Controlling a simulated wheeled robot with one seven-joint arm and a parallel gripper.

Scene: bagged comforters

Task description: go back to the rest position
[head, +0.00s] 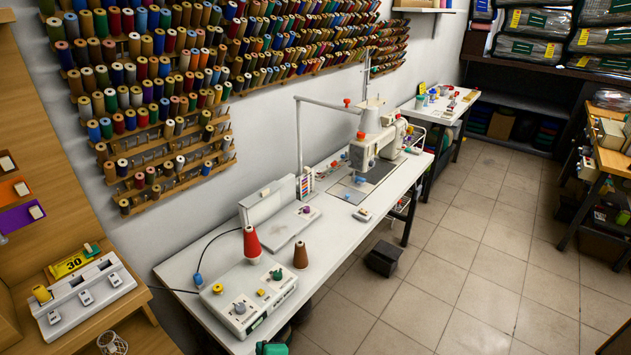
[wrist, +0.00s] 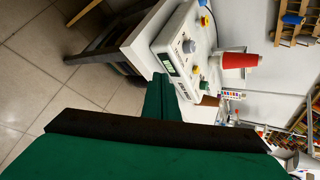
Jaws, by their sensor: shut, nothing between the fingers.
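My gripper (wrist: 161,84) shows in the wrist view as green fingers beyond a dark bar. The fingers are together with nothing between them. In the wrist view they point toward the front edge of the white sewing table (wrist: 135,48) and the white control box (wrist: 180,42). I cannot tell the exact gap to the table. In the head view a small green part of my arm or gripper (head: 271,348) shows at the bottom edge, by the table's near end; the rest is cut off.
The control box (head: 248,303) has knobs, with a red thread cone (head: 251,243) and a brown cone (head: 300,256) near it. A sewing machine (head: 370,145) stands farther along. Thread racks (head: 165,90) line the wall. Open tiled floor (head: 470,250) lies to the right.

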